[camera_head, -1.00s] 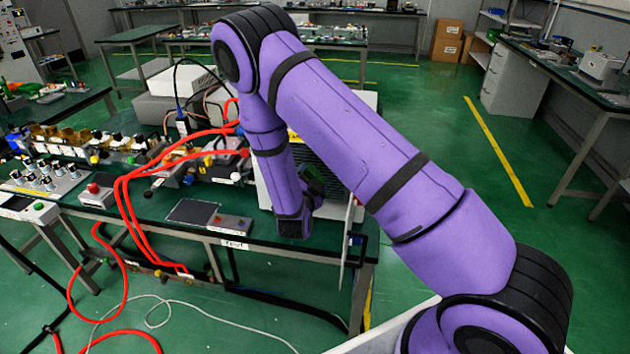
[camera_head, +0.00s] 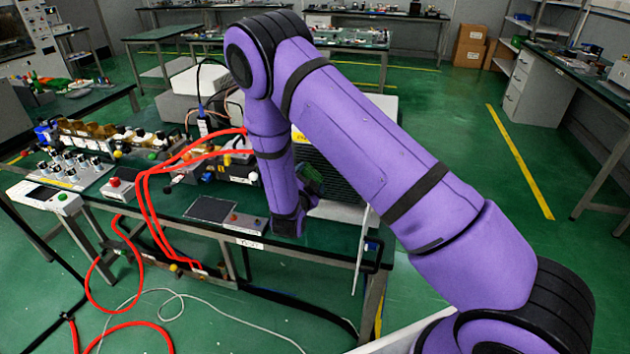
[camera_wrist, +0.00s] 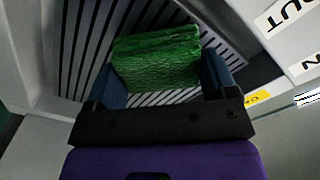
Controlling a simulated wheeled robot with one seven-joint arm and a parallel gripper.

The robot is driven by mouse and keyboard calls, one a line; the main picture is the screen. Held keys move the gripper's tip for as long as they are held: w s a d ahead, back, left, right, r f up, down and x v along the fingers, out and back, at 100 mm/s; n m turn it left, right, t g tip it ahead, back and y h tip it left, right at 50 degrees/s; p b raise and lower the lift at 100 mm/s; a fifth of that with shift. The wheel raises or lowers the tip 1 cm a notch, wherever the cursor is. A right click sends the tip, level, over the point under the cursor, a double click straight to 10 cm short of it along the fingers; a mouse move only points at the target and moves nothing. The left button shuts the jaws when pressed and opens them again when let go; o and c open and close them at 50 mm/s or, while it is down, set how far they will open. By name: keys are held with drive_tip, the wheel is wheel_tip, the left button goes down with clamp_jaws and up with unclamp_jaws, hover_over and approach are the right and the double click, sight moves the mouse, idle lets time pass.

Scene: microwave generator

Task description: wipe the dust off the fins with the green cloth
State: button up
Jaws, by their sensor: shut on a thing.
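In the wrist view the green cloth (camera_wrist: 157,52) is a thick, textured pad held between the two blue fingers of my gripper (camera_wrist: 163,76). The gripper is shut on it. Beyond the cloth are the grey fins (camera_wrist: 95,28), parallel ribs with dark slots inside a pale frame. The cloth is in front of the fins and covers their middle; I cannot tell whether it touches them. No dust can be made out.
A pale open panel (camera_head: 362,245) stands at the unit's right, at the bench edge. Thick red cables (camera_head: 150,205) loop over the bench and down to the floor. A dark flat plate (camera_head: 211,208) and a small grey box (camera_head: 246,224) lie left of my wrist.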

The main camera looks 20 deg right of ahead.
sight(320, 169)
drive_tip(key=shift+w+a+r, duration=0.15)
drive_tip(key=shift+w+r, duration=0.05)
drive_tip(key=shift+r, duration=0.8)
drive_tip(key=shift+s+d, duration=1)
drive_tip(key=shift+d, duration=0.2)
drive_tip(key=s+d, duration=0.5)
drive_tip(key=d, duration=0.2)
drive_tip(key=shift+s+d, duration=0.25)
drive_tip(key=v, duration=0.6)
idle(0.3)
drive_tip(key=shift+a, duration=0.1)
